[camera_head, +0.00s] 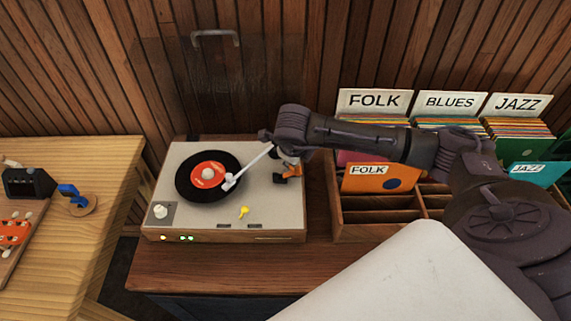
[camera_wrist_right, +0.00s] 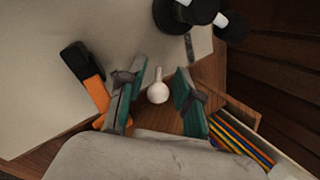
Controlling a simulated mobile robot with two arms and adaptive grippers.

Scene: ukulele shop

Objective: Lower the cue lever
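The turntable (camera_head: 215,225) stands on a wooden cabinet, with a black record with a red label (camera_head: 208,172) on its platter. Its white tonearm (camera_head: 250,165) reaches over the record; I cannot tell if the needle touches. An orange, black-ended lever (camera_head: 291,171) sits at the deck's right side; it also shows in the wrist view (camera_wrist_right: 92,92), left of my fingers. My right gripper (camera_wrist_right: 161,96) is open at the deck's right edge. A small white knob on a stem (camera_wrist_right: 157,93) shows between its two teal-padded fingers, apparently untouched. I cannot tell which is the cue lever. My left gripper is out of view.
A yellow switch (camera_head: 243,211) and a white knob (camera_head: 160,211) are on the deck's front. A wooden record crate (camera_head: 375,233) with FOLK, BLUES and JAZZ signs stands right. A wooden table (camera_head: 85,170) is left, beyond a gap. My right arm passes over the crate.

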